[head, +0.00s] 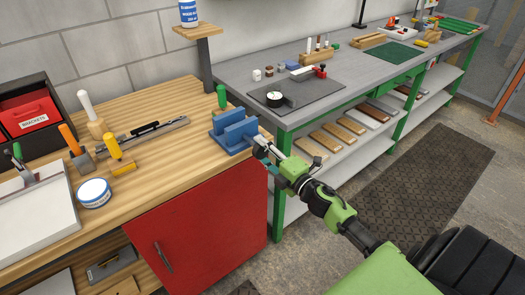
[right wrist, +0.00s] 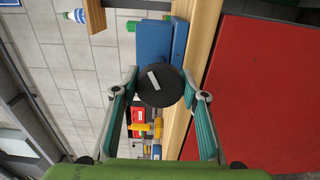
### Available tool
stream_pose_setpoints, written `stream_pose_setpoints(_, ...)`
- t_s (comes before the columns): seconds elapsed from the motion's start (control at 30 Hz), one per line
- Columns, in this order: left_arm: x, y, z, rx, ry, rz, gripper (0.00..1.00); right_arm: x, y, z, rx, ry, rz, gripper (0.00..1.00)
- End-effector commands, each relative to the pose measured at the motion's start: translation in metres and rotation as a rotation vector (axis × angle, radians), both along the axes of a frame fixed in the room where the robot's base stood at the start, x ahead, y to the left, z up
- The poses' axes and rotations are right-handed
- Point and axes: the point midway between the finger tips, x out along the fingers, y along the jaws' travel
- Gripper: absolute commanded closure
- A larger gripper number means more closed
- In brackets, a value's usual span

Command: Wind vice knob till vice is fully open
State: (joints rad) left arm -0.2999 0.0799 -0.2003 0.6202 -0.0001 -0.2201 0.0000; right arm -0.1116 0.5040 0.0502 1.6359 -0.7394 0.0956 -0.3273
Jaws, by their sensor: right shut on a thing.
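The blue vice (head: 238,134) sits on the right front edge of the wooden bench, with its two upright jaws side by side. A narrow space seems to show between the jaws; its exact width is unclear. My right gripper (head: 264,149) is at the vice's near right end. In the right wrist view, the dark round vice knob (right wrist: 152,95) with a pale bar mark sits between the two fingertips, which are shut on it from both sides. The blue vice body (right wrist: 152,42) shows behind the knob. My left gripper is in neither view.
The wooden bench (head: 165,95) holds a red bracket bin (head: 30,116), handled tools, a white tin (head: 94,193) and a white board. A red cabinet door (head: 205,222) is below the vice. A grey bench (head: 345,68) stands at the right, with floor in front.

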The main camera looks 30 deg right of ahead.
Motion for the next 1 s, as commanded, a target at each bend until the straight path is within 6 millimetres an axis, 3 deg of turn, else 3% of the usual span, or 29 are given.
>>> stream_pose_setpoints(0.27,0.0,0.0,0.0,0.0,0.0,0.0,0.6,0.0,0.0,-0.001,0.0,0.002,0.001,0.81)
stream_pose_setpoints(0.3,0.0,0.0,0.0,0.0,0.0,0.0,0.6,0.0,0.001,-0.001,0.0,0.002,0.001,0.57)
stream_pose_setpoints(0.37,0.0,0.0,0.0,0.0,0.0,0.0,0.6,0.0,0.001,-0.001,0.001,0.002,0.001,0.43)
stream_pose_setpoints(0.77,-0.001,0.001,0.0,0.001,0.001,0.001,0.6,-0.003,0.0,-0.001,0.002,0.001,0.0,0.43)
stream_pose_setpoints(1.0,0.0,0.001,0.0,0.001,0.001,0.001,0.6,-0.033,-0.002,-0.003,0.003,0.004,0.001,0.43)
